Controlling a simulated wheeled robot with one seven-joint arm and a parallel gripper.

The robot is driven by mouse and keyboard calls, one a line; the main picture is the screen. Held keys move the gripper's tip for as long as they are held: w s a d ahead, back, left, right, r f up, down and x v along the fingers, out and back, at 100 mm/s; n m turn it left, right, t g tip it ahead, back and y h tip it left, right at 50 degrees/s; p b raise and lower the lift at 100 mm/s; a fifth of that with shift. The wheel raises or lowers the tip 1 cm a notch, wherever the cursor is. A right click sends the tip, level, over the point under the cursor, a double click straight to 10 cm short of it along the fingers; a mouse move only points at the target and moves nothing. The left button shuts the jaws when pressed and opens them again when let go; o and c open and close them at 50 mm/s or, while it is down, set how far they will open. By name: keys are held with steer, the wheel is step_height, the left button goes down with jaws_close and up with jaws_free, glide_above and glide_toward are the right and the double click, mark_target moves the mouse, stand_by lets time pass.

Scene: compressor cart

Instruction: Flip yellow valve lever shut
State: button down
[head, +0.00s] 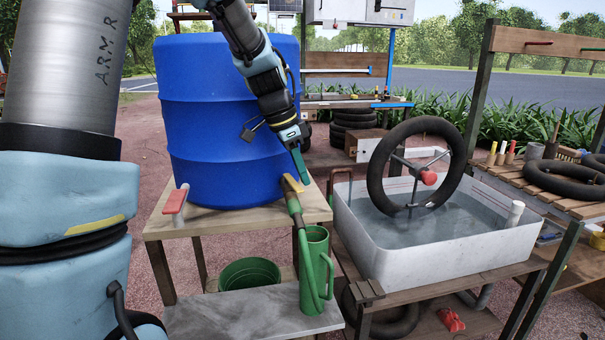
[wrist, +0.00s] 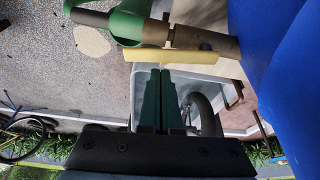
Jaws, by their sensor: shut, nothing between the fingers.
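The yellow valve lever (head: 292,184) sits on the tap at the lower right of the blue barrel (head: 225,120). In the wrist view the yellow lever (wrist: 168,60) lies roughly along the tap's pipe (wrist: 205,38). My gripper (head: 303,178) is shut and empty, with its green fingers pointing down close by the lever. In the wrist view my gripper (wrist: 159,73) has its fingertips right at the lever's near side; I cannot tell whether they touch. A green hose (head: 305,255) runs from the tap into a green jug (head: 315,245).
A red lever (head: 176,200) sits at the barrel's lower left. A green bucket (head: 250,272) stands below the wooden stand (head: 220,220). A white water tub (head: 400,255) with an upright tyre (head: 418,165) stands close on the right.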

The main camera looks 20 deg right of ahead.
steer(key=d, duration=0.4)
steer(key=v, duration=1)
steer(key=shift+a, duration=0.1)
